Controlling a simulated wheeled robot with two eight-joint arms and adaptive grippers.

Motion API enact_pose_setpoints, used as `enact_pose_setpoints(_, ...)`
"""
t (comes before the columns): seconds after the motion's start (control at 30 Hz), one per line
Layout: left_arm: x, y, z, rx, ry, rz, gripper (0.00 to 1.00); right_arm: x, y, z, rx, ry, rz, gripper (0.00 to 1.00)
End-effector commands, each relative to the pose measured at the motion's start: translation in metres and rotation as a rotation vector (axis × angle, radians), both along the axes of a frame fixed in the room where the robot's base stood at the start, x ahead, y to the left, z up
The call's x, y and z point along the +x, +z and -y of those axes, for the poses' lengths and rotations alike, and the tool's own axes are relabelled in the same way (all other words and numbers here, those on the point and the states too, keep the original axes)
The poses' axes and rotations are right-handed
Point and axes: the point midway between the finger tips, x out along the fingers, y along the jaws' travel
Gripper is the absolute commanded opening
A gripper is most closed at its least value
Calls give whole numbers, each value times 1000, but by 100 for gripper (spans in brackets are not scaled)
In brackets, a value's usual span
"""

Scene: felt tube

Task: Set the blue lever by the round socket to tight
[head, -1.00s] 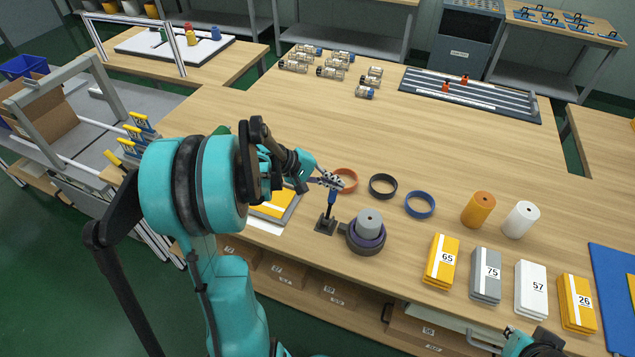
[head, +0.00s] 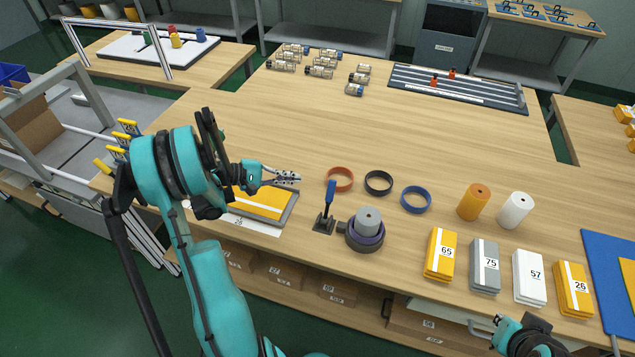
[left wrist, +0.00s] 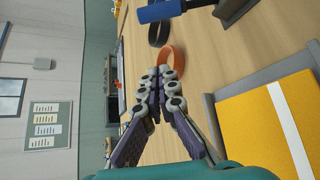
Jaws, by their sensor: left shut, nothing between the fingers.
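The blue lever (head: 330,192) stands nearly upright on a small dark base (head: 323,223), just left of the round socket. The round socket (head: 365,234) is a dark purple ring with a grey cylinder (head: 368,217) in its middle. My left gripper (head: 297,178) is shut and empty, above the table to the left of the lever and apart from it. In the left wrist view the closed fingers (left wrist: 160,78) point toward the orange ring, and the blue lever handle (left wrist: 160,11) shows at the top. My right gripper (head: 498,321) is at the bottom right, its fingers too small to judge.
Orange (head: 340,179), black (head: 378,183) and blue (head: 416,199) rings lie behind the socket. A grey tray (head: 286,214) with a yellow pad lies left of the lever. Orange (head: 474,202) and white (head: 515,210) rolls and numbered blocks stand to the right.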

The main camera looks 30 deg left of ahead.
Motion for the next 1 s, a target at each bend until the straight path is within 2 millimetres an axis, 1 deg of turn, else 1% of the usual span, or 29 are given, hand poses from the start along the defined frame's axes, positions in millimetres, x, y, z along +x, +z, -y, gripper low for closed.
enact_pose_setpoints(0.17, 12, -8, 12, 1, -4, 0, 0, 0, -5, 0, 0, 0, 0, 0)
enact_pose_setpoints(0.57, 69, -39, 66, 1, -5, 0, 0, 0, -26, 0, 0, 0, 0, 0)
enact_pose_setpoints(0.6, 64, -33, 68, 1, 0, 1, 0, 0, -26, 0, 0, 0, 0, 0)
enact_pose_setpoints(0.7, 52, -25, 75, 0, 0, -1, 0, 0, -28, 0, 0, 0, 0, 0)
enact_pose_setpoints(0.8, 46, -19, 80, 0, 0, -1, 0, 0, -29, 0, 0, 0, 0, 0)
enact_pose_setpoints(1.0, 41, -14, 83, 0, 0, -1, 0, 0, -30, 0, 0, 0, 0, 0)
